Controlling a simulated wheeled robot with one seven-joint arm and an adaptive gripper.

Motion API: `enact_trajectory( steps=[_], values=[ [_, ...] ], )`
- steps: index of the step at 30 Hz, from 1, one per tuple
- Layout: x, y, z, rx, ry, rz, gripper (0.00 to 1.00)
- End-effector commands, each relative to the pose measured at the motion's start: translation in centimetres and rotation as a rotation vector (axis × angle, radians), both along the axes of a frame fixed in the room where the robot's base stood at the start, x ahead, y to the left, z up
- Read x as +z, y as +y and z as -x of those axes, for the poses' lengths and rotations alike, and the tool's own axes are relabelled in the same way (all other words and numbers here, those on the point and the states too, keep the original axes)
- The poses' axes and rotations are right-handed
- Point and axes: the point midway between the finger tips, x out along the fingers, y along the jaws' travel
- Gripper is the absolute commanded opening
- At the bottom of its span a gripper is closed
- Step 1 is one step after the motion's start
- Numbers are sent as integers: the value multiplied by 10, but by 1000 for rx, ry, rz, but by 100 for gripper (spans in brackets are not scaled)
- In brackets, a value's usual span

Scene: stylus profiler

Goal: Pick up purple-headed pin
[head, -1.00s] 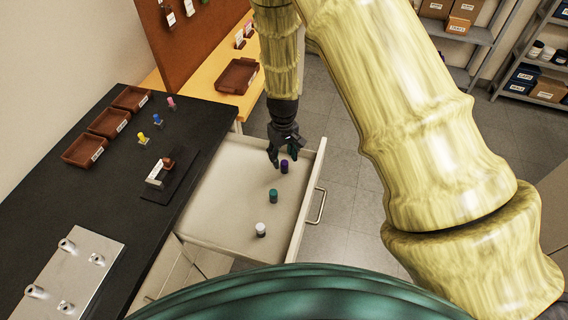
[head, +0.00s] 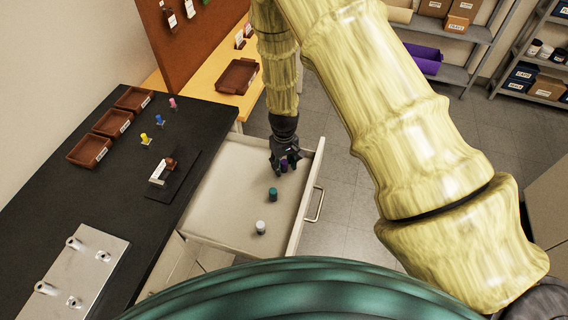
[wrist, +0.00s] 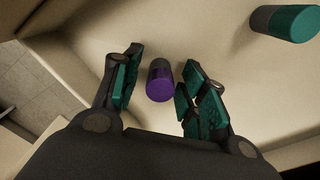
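The purple-headed pin (wrist: 160,84) has a purple head and a grey body. It stands in the open drawer near the drawer's far right corner. In the head view the pin (head: 284,164) is partly hidden by my gripper (head: 285,160). In the wrist view my gripper (wrist: 158,92) is open, with green-padded fingers on either side of the pin. Gaps show between the pin and the fingers.
The open drawer (head: 222,190) also holds a teal-headed pin (head: 272,194) and a white-headed pin (head: 260,227). The drawer walls stand close to my gripper. The black bench top (head: 60,195) lies to the left, with brown trays (head: 90,150) and small coloured pins on it.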

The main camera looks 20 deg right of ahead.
Motion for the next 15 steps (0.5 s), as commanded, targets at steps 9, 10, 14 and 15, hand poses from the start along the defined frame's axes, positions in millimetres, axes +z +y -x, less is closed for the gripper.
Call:
enact_trajectory(
  steps=[9, 10, 14, 15],
  values=[
    [1, 0, 0, 0, 0, 0, 0],
    [1, 0, 0, 0, 0, 0, 0],
    [1, 0, 0, 0, 0, 0, 0],
    [1, 0, 0, 0, -1, 0, 0]
  ],
)
